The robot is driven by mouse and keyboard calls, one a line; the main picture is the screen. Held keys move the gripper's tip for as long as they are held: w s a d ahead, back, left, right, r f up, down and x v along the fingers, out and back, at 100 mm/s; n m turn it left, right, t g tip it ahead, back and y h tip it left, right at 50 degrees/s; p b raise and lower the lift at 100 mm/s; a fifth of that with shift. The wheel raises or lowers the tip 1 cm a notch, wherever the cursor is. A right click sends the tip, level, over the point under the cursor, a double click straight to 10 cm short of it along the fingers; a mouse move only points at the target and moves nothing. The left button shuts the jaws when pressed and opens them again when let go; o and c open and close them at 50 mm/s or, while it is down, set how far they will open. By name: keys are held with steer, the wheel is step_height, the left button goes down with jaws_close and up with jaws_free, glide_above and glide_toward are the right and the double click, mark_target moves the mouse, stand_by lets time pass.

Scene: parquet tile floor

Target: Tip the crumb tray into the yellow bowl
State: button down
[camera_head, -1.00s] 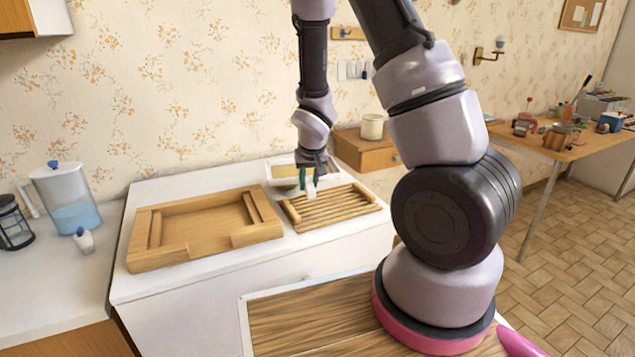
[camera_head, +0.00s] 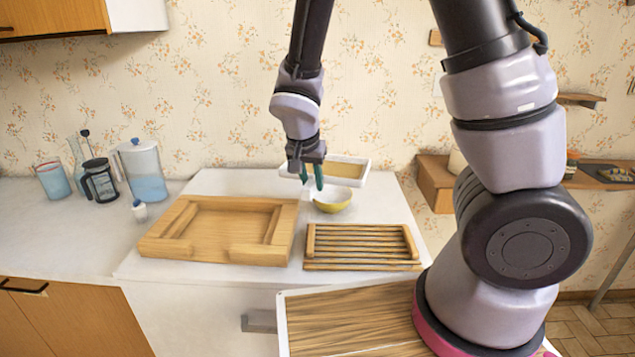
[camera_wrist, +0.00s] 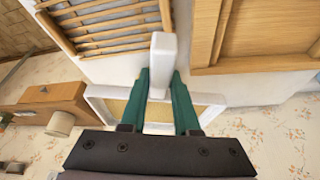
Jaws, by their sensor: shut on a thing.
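The crumb tray (camera_head: 350,170) has a white rim and a tan inside. It is up in the air behind my gripper (camera_head: 311,178), close to the wall side of the counter. My gripper's green fingers are shut on its white handle, clearest in the wrist view (camera_wrist: 163,62), where the tray's tan floor (camera_wrist: 118,108) shows behind the fingers. The tray looks near level; crumbs are too small to tell. The yellow bowl (camera_head: 333,204), pale inside, stands upright on the counter below the tray and slightly right of the fingertips.
A wooden frame tray (camera_head: 222,229) lies left on the white counter (camera_head: 190,277). A slatted wooden rack (camera_head: 362,247) lies in front of the bowl. A jug (camera_head: 142,172) and a French press (camera_head: 99,180) stand far left. A wooden cabinet (camera_head: 436,184) stands right.

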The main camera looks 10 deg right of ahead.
steer(key=shift+w+r, duration=0.1)
steer(key=shift+w+d+r+g+y, duration=0.15)
steer(key=shift+w+d+r+g, duration=0.05)
steer(key=shift+r+g, duration=0.15)
steer(key=shift+w+d+r+g+y, duration=0.15)
steer(key=shift+w+r+g, duration=0.05)
steer(key=shift+r+g, duration=0.15)
steer(key=r+g, duration=0.1)
steer(key=w+r+g+y, duration=0.2)
steer(key=r, duration=0.1)
steer(key=shift+d+g, duration=0.3)
steer(key=shift+d, duration=0.1)
steer(key=w+d+r+g+y, duration=0.3)
steer(key=w+g, duration=0.3)
steer(key=w, duration=0.2)
steer(key=shift+d+r, duration=0.3)
steer(key=shift+d, duration=0.2)
steer(key=shift+w, duration=0.1)
steer(key=shift+w+d+r+g+y, duration=0.15)
steer(key=shift+w+d+r+g, duration=0.15)
steer(key=shift+w, duration=0.2)
steer(key=shift+w+d+r+g+y, duration=0.15)
steer(key=shift+w+r+g, duration=0.1)
steer(key=shift+w+g, duration=0.2)
